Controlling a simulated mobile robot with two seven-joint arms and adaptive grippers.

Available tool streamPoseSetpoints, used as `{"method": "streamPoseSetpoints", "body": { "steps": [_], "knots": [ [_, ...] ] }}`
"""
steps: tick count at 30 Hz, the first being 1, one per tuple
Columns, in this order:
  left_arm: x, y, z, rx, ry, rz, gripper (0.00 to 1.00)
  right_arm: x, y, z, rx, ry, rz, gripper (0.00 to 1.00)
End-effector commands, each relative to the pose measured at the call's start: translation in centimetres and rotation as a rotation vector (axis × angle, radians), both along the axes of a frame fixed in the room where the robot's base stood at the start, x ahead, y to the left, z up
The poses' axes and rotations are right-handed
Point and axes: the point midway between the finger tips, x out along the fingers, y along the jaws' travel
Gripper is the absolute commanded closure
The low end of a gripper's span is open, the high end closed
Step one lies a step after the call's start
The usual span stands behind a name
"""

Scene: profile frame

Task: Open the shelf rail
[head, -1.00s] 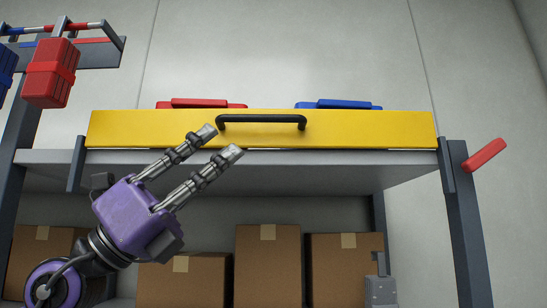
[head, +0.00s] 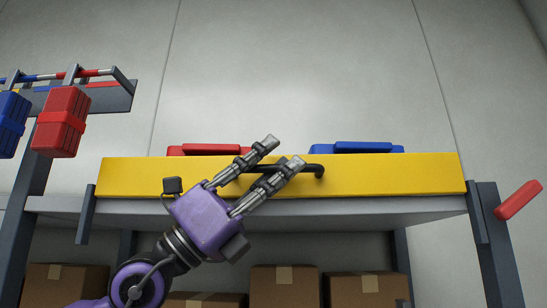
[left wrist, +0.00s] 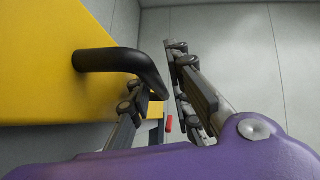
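The shelf rail is a yellow bar (head: 400,176) along the front edge of the shelf, with a black handle (head: 319,171) on its face. My left gripper (head: 281,152) is open, its two fingers in front of the handle and covering much of it. In the left wrist view the yellow rail (left wrist: 35,60) fills the left side. The black handle (left wrist: 110,59) reaches from it toward the gap between the open fingers. I cannot tell whether the fingers touch it. My right gripper is not in view.
A red case (head: 205,149) and a blue case (head: 356,147) show behind the rail. A red lever (head: 518,200) sticks out from the right post. Red boxes (head: 61,120) hang from a rack at the left. Cardboard boxes (head: 285,288) stand below the shelf (head: 400,209).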

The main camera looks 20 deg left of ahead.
Motion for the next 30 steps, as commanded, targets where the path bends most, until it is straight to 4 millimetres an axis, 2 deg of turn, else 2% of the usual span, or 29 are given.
{"method": "streamPoseSetpoints", "body": {
  "steps": [5, 9, 20, 23, 27, 30],
  "knots": [
    [0.1, 0.0, -0.2, -0.001, 0.003, 0.000, 0.82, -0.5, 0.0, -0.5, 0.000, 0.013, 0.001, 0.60],
    [0.1, 0.0, -0.2, -0.001, 0.002, -0.001, 1.00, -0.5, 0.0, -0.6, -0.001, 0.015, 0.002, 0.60],
    [0.1, 0.0, -0.3, 0.000, 0.002, 0.001, 1.00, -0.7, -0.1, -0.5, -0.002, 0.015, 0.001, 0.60],
    [0.3, 0.0, -1.7, -0.001, 0.006, -0.001, 1.00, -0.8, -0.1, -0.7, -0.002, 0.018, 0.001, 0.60],
    [0.4, 0.0, -4.9, -0.001, 0.008, -0.001, 1.00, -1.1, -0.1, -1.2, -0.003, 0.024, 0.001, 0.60],
    [0.3, 0.0, -6.5, -0.001, 0.007, 0.000, 1.00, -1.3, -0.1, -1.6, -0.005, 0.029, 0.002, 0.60]
  ]
}}
